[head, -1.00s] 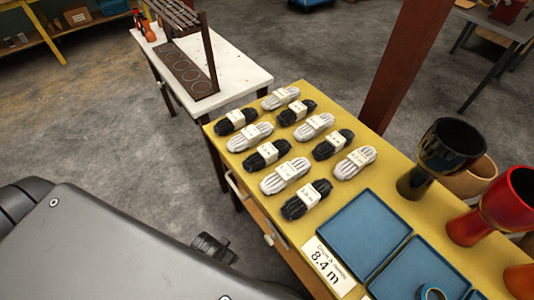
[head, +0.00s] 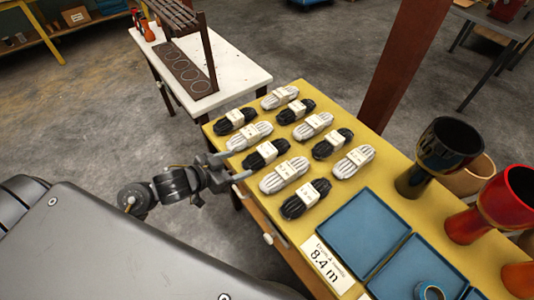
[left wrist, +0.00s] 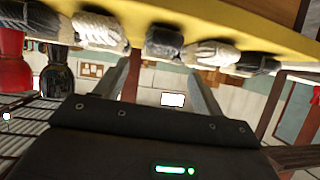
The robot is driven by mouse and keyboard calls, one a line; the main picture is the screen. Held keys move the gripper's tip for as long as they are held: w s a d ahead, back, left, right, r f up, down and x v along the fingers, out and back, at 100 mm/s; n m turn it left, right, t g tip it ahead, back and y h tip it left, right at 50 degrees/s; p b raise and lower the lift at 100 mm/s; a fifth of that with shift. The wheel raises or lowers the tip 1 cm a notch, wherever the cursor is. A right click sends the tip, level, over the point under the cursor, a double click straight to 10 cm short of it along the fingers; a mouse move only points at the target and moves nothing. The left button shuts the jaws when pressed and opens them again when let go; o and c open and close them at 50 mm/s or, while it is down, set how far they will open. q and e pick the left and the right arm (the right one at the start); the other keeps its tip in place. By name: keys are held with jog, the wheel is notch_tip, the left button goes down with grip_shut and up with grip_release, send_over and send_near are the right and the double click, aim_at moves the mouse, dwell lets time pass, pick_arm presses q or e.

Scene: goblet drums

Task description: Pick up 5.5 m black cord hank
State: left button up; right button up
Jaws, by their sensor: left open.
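Several black cord hanks with pale paper bands lie on the yellow tabletop, among white ones. They include one at the back left (head: 235,121), one at the back right (head: 296,111), one mid-left (head: 266,153), one mid-right (head: 332,144) and one at the front (head: 305,199). The band writing is too small to read, so I cannot tell which is 5.5 m. My left gripper (head: 237,166) is open and empty at the table's left edge, just left of the mid-left black hank. In the left wrist view, a black hank (left wrist: 165,41) shows beyond the open fingers. My right gripper is out of view.
White hanks (head: 285,175) lie close between the black ones. Blue trays (head: 362,235), an "8.4 m" card (head: 327,265) and goblet drums (head: 440,155) stand to the right. A white table (head: 235,75) with a dark rack is behind. A brown post (head: 405,65) rises beyond the yellow table.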

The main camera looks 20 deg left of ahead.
pick_arm(q)
jog(key=r+h, duration=0.1)
send_near(265, 151)
jog(key=w+d+f, duration=0.1)
jog(key=w+d, duration=0.1)
jog(key=shift+w+f+m+h, duration=0.3)
jog(key=shift+w+f, duration=0.1)
jog(key=shift+w+a+x, duration=0.1)
jog(key=shift+a+x, duration=0.05)
jog(key=shift+x, duration=1.2)
jog(key=shift+w+a+x, duration=0.1)
jog(key=shift+a+x, duration=0.05)
jog(key=shift+x, duration=1.2)
jog(key=shift+r, duration=0.1)
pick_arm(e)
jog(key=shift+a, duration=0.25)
pick_arm(q)
jog(key=c, duration=1.1)
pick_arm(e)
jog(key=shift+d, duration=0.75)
pick_arm(q)
jog(key=shift+r, duration=0.1)
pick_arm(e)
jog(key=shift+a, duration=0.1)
